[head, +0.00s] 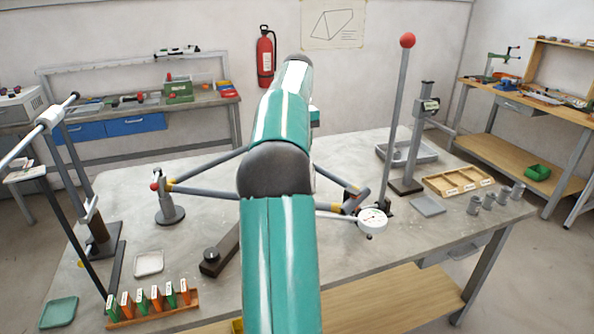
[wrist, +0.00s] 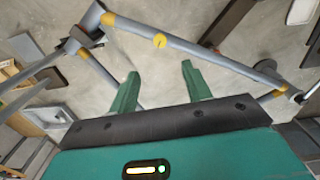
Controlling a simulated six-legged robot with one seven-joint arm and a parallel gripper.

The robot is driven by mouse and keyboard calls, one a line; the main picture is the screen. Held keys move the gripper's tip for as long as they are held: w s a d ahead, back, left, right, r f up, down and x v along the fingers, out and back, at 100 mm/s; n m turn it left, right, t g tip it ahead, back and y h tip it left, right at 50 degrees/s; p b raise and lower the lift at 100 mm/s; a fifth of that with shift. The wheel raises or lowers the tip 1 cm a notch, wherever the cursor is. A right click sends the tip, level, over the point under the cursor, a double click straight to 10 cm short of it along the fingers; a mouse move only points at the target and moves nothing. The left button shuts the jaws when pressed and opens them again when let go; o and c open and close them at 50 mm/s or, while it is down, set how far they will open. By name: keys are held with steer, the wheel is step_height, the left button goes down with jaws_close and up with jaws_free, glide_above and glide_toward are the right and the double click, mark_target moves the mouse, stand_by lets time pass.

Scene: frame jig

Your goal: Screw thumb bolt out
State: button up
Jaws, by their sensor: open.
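In the wrist view a round yellow disc with a small mark (wrist: 159,41) sits on a grey frame tube (wrist: 205,53); it looks like the thumb bolt's head, but I cannot be sure. My gripper (wrist: 160,69) is open and empty, its two green fingers apart, with the disc just past the fingertips and between them in the picture. I cannot tell the distance in depth. In the head view my arm hides the gripper and the disc. The bike frame (head: 212,164) shows on both sides of the arm, held at the left by a stand (head: 168,210).
A dial gauge (head: 372,220) and a tall red-balled lever (head: 397,110) stand right of my arm. A dark block with a knob (head: 220,252), a white tray (head: 148,263) and a card rack (head: 150,312) lie to the left. The left bench top has some clear room.

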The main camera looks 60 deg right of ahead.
step_height(320, 180, down, 14)
steer(key=m, duration=1.1)
steer(key=shift+r, duration=0.2)
steer(key=shift+c, duration=0.2)
steer(key=c, duration=1)
